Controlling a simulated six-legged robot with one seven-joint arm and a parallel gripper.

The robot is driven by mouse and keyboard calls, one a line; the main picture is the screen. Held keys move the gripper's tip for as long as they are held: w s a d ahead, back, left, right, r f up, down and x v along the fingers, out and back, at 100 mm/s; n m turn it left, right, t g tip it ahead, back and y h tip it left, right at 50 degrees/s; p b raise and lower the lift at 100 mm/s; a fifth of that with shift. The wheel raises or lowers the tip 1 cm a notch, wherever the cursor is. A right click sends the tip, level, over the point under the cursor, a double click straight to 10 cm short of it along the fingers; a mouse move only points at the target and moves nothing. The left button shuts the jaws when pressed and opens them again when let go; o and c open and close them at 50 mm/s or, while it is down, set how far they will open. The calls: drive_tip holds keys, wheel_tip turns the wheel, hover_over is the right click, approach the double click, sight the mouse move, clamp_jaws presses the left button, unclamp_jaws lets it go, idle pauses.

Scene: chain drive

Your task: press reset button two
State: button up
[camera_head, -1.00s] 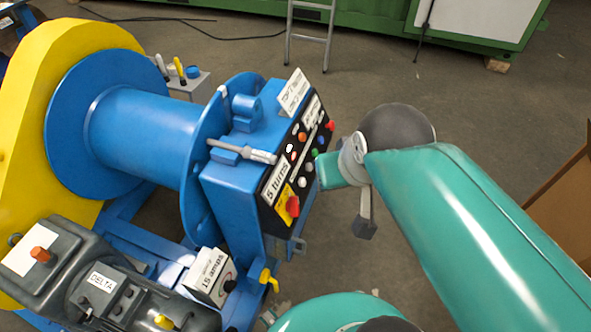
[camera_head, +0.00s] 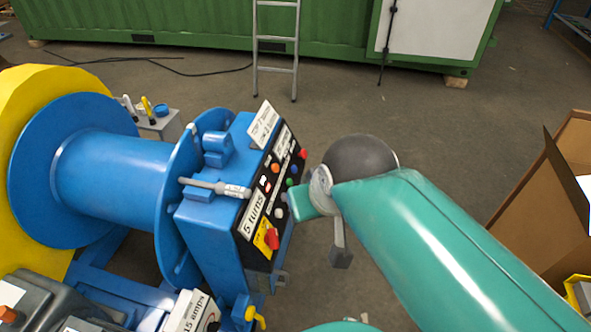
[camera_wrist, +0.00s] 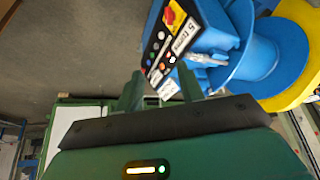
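The black control panel (camera_head: 264,205) on the blue machine carries several coloured buttons, including a red (camera_head: 303,153), an orange (camera_head: 276,168), a blue (camera_head: 294,169) and a green one (camera_head: 290,182), plus white ones. A larger red knob (camera_head: 271,238) sits on a yellow plate at its lower end. I cannot read which button is reset two. My gripper (camera_head: 302,204) is just right of the panel, overlapping its edge in the head view; contact cannot be told. In the wrist view the fingers (camera_wrist: 159,88) are apart and empty, with the panel (camera_wrist: 168,42) beyond them.
A blue spool (camera_head: 115,180) and yellow wheel (camera_head: 70,80) stand left of the panel. A ladder (camera_head: 276,50) leans at a green container (camera_head: 180,25) behind. A brown cardboard box (camera_head: 550,200) is at the right. Floor between is clear.

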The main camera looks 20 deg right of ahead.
clamp_jaws()
idle(1.7)
